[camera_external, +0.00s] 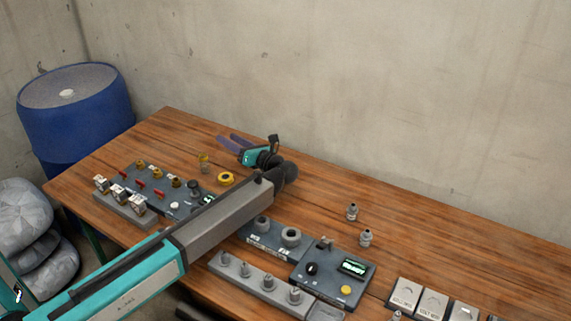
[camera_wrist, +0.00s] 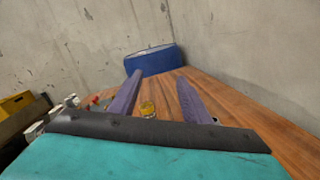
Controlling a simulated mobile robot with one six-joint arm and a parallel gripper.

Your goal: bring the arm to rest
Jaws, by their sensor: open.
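My gripper (camera_external: 229,144) is at the end of my outstretched arm, over the back part of the wooden table (camera_external: 440,250). In the wrist view its two purple fingers (camera_wrist: 157,97) stand wide apart with nothing held between them. A small brass fitting (camera_wrist: 148,109) shows beyond and between the fingers in the wrist view. In the external view a brass fitting (camera_external: 204,158) stands on the table to the left of the gripper, apart from it. My forearm hides part of the table's middle.
A valve panel (camera_external: 165,205) with red levers stands at left. A ring-holder box (camera_external: 262,240), a box with a green display (camera_external: 335,272) and a row of grey fittings (camera_external: 262,283) lie right of my arm. Two loose fittings (camera_external: 352,211) stand behind. A blue barrel (camera_external: 75,110) is beyond the table.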

